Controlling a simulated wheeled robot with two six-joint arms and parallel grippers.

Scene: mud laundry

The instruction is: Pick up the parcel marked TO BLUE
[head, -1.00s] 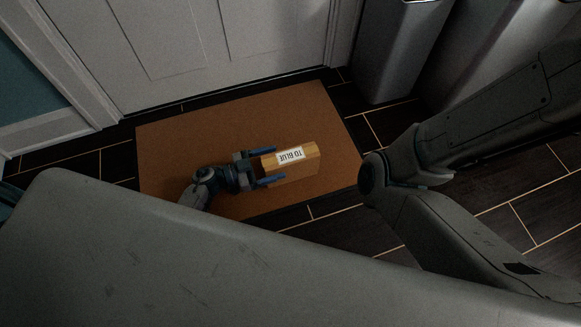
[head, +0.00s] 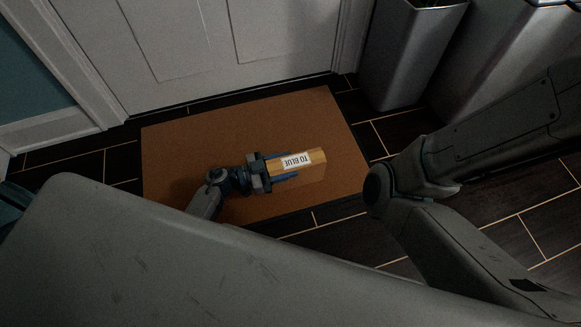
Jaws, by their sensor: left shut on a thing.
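The parcel (head: 313,163) is a tan box with a white label reading TO BLUE on its top. It is over the brown doormat (head: 210,139) in the middle of the head view. My left gripper (head: 281,166) comes in from the left and is shut on the parcel's left end, one blue finger along each side. I cannot tell whether the parcel touches the mat. My right arm crosses the right side of the view, but its gripper is out of view.
A white door (head: 210,45) stands behind the mat. Grey bins (head: 405,55) stand at the upper right. Dark tiled floor (head: 500,225) lies right of the mat, with clear mat around the parcel.

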